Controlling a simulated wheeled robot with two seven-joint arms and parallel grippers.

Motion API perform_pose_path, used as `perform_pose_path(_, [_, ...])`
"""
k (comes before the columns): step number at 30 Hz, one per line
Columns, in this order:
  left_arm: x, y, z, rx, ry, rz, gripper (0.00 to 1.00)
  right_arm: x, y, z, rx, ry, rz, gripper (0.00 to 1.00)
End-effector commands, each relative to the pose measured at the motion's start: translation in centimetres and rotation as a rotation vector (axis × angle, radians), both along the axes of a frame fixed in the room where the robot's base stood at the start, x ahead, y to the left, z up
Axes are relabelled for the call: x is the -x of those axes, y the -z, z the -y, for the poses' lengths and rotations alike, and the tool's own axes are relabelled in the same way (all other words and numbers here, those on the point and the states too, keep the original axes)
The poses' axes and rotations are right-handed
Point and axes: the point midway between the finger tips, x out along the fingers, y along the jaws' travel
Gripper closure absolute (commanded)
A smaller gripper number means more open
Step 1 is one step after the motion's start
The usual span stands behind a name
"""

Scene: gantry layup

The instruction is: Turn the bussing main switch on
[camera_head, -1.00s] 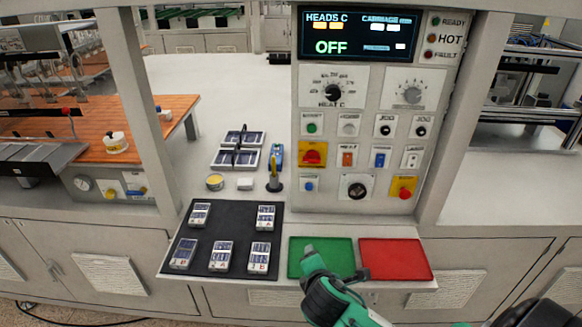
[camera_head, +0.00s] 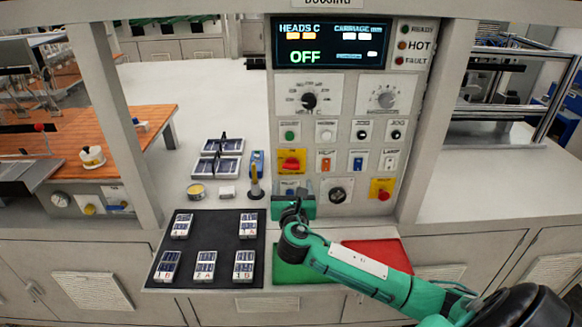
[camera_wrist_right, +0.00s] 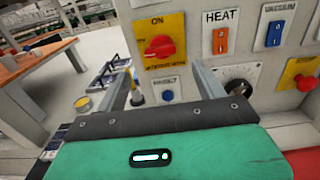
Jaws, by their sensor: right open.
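The main switch (camera_head: 291,162) is a red rotary handle on a yellow plate, low on the left of the control panel. Its handle looks roughly horizontal. In the right wrist view the red handle (camera_wrist_right: 160,46) shows clearly, with an "ON" mark above it. My right gripper (camera_head: 292,192) is in front of the panel just below the switch, apart from the handle. In the wrist view its two fingers (camera_wrist_right: 164,82) are spread and empty, lower than the handle. The display (camera_head: 331,43) reads "OFF". My left gripper is not in view.
A blue button (camera_wrist_right: 166,94) lies between the fingers in the wrist view. A black knob (camera_head: 336,195) and red emergency button (camera_head: 383,195) are to the right. A yellow-handled tool (camera_head: 254,181) stands at left. Below are a black mat (camera_head: 221,247), green pad (camera_head: 292,274) and red pad (camera_head: 385,253).

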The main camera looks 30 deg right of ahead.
Motion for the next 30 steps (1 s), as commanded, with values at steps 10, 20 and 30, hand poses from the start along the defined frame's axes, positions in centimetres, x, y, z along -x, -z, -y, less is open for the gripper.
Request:
perform_pose_path(10, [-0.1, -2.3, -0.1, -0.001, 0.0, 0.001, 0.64, -5.3, -0.2, 3.3, -0.001, 0.002, 0.0, 0.29])
perform_pose_path(20, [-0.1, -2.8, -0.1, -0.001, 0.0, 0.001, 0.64, -7.0, 0.0, 4.3, -0.002, 0.0, 0.0, 0.29])
perform_pose_path(30, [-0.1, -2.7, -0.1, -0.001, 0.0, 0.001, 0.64, -7.0, 0.0, 4.3, -0.002, 0.0, 0.0, 0.53])
